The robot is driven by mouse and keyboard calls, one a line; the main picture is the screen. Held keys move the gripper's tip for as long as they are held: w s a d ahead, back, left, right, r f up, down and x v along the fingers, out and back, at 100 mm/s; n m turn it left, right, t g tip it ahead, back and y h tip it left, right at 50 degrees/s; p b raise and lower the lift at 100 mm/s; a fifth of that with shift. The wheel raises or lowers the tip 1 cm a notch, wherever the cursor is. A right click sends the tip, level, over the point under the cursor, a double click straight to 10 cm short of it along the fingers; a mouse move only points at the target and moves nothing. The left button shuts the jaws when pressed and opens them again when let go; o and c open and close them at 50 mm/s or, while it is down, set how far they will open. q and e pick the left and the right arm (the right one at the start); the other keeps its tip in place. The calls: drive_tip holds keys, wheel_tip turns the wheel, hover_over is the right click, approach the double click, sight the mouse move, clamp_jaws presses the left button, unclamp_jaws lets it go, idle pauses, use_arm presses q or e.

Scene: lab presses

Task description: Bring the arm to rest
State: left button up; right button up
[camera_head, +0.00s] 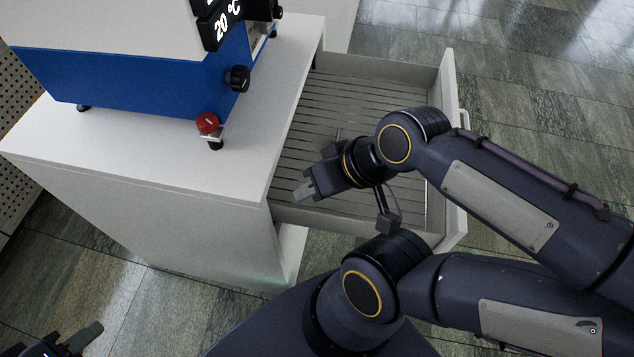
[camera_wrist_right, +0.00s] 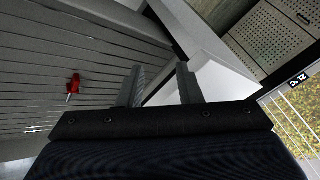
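My right arm reaches in from the right in the head view, over the open drawer (camera_head: 360,88). Its gripper (camera_head: 304,190) is above the drawer's near left part, close to the cabinet edge. In the right wrist view the two fingers of the right gripper (camera_wrist_right: 160,86) stand apart with nothing between them. My left gripper (camera_head: 78,343) shows only partly at the bottom left corner, away from the cabinet; its opening cannot be made out.
A small red item with a thin metal tip (camera_wrist_right: 73,84) lies on the slatted drawer floor. The white cabinet (camera_head: 130,155) carries a blue and white machine (camera_head: 130,82) with a "20 °C" display, a black knob (camera_head: 238,78) and a red knob (camera_head: 207,123). Floor left of the cabinet is clear.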

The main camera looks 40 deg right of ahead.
wheel_tip(320, 180, up, 18)
drive_tip(key=p, duration=1.8)
drive_tip(key=shift+r, duration=0.25)
